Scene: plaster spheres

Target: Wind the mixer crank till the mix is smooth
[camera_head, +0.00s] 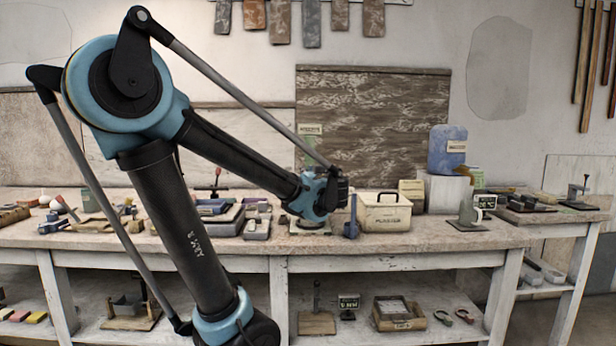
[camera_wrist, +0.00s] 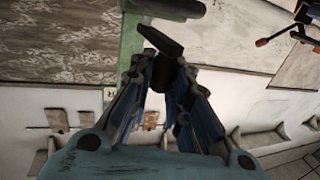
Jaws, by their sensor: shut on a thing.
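My gripper (camera_wrist: 160,82) shows in the wrist view with its two blue-padded fingers closed around a dark upright grip, the crank handle (camera_wrist: 155,92). A flat black bar, seemingly the crank arm (camera_wrist: 160,40), lies at the fingertips. A green upright part (camera_wrist: 132,38), seemingly of the mixer, stands behind it. In the head view a pale green part (camera_head: 309,152) shows above my wrist, under a small label. My arm hides the gripper, the crank and most of the mixer there. The mix cannot be seen in either view.
A cream plaster box (camera_head: 386,212) stands close to the right of my wrist, with a blue scoop-like item (camera_head: 351,222) between. Grey trays (camera_head: 257,228) lie to the left. A blue canister (camera_head: 447,150) stands farther right. The bench front edge (camera_head: 420,243) is mostly clear.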

